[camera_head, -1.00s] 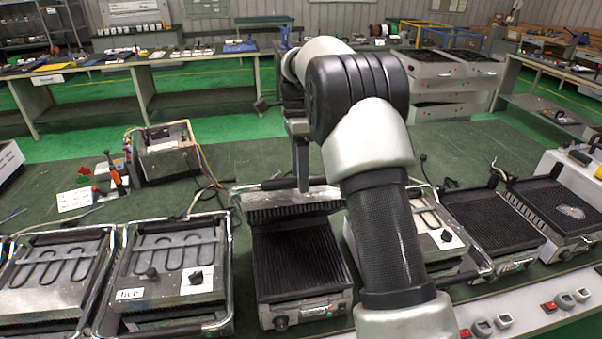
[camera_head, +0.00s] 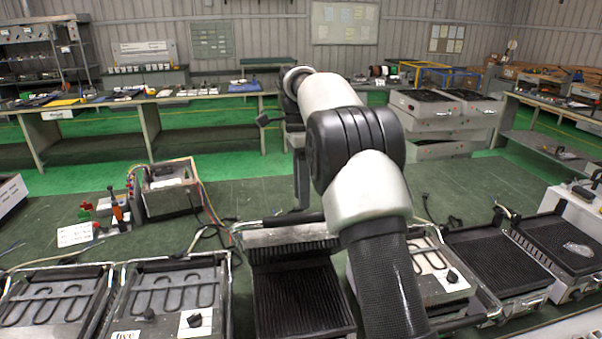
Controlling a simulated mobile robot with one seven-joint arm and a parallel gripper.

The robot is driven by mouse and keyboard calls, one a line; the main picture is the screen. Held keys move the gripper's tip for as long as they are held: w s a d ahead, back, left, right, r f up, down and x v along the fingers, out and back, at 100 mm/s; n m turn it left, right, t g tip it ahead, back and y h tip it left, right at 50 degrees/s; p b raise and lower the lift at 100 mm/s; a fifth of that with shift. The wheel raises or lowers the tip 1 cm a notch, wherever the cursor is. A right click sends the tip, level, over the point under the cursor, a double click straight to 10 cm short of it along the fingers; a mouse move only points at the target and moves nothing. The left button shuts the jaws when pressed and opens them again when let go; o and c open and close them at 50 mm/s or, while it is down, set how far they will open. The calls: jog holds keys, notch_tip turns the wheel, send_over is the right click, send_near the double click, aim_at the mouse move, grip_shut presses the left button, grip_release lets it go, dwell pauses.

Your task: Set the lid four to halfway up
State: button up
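A contact grill with a black ribbed plate (camera_head: 300,298) stands in the middle of the row. Its lid (camera_head: 290,238) is raised and tilted back at the rear, its ribbed underside partly showing. No number shows on it, so I cannot confirm that it is lid four. My gripper (camera_head: 301,188) points down just behind the lid's top edge and handle bar. I cannot tell whether it touches the lid. Its fingers show edge-on and my arm hides part of the area, so their opening is unclear.
A grill with a label (camera_head: 127,337) and bare heating coils (camera_head: 165,294) stands left, with another beside it. A coil grill (camera_head: 440,272) is partly behind my arm; open ribbed grills (camera_head: 497,262) stand right. An opened metal box (camera_head: 170,190) with wires sits back left.

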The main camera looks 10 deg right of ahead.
notch_tip(320, 180, up, 6)
jog(key=shift+w, duration=0.45)
jog(key=s+d+r+n+t, duration=0.1)
jog(key=s+r+n+t, duration=0.1)
jog(key=s+r+n, duration=0.45)
jog(key=s+r+n+t, duration=0.2)
jog(key=s+n, duration=0.1)
jog(key=s, duration=0.6)
jog(key=s+f+n+t, duration=0.2)
jog(key=s+f+n, duration=0.2)
jog(key=s, duration=0.5)
jog(key=s+f+n+t, duration=0.1)
jog(key=s+f+n, duration=0.3)
jog(key=s+f, duration=0.3)
jog(key=shift+s+t, duration=0.4)
jog(key=shift+s, duration=0.7)
